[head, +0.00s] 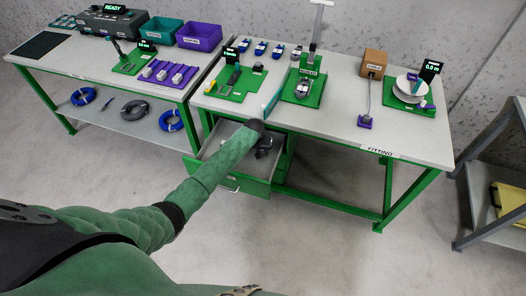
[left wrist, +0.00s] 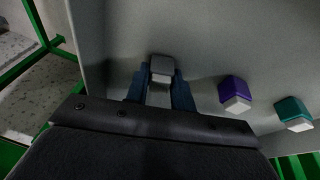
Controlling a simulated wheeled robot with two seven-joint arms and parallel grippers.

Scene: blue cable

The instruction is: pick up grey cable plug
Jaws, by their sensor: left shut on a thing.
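The grey cable plug (left wrist: 162,66) shows in the left wrist view between the two fingertips of my left gripper (left wrist: 161,84). The fingers are shut on it. In the head view my left gripper (head: 266,146) reaches into the open drawer (head: 228,184) under the right-hand table. My own arm hides most of the drawer's inside and the plug there. I cannot tell whether the plug touches the drawer floor. My right gripper is not in view.
A purple plug (left wrist: 234,92) and a teal plug (left wrist: 293,112) lie in the drawer to the right of the grey one. The drawer walls stand around my gripper. The table (head: 335,125) above holds green fixtures, and its front edge is close to my wrist.

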